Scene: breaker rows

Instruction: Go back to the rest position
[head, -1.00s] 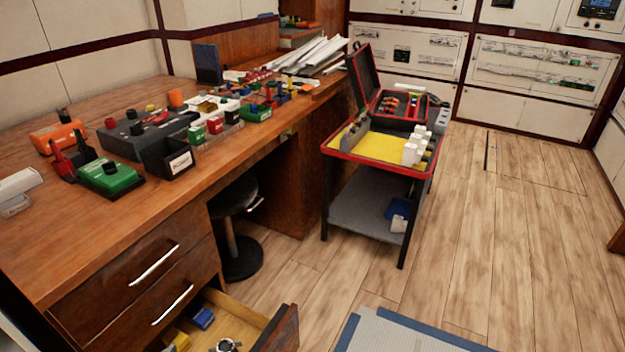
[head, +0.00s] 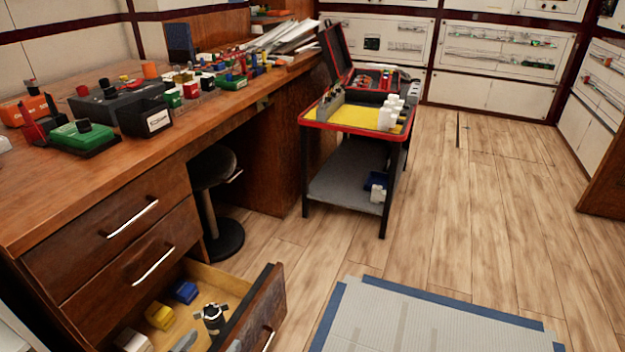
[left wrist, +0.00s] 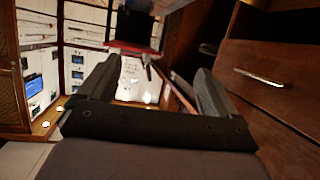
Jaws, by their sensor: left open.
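My left gripper (left wrist: 155,69) shows in the left wrist view, with its two dark fingers spread apart and nothing between them. A wooden drawer front (left wrist: 270,75) with a pale handle is to the right of the fingers there. In the head view I cannot clearly make out either gripper. My right gripper is in neither view.
The wooden desk (head: 60,190) on the left carries breakers and boxes. Its open drawer (head: 262,310) juts out at the bottom, holding small parts. A stool (head: 213,168) and a red-edged cart (head: 345,187) stand beyond. The floor (head: 480,200) right of the cart is clear; a grey mat (head: 430,325) lies in front.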

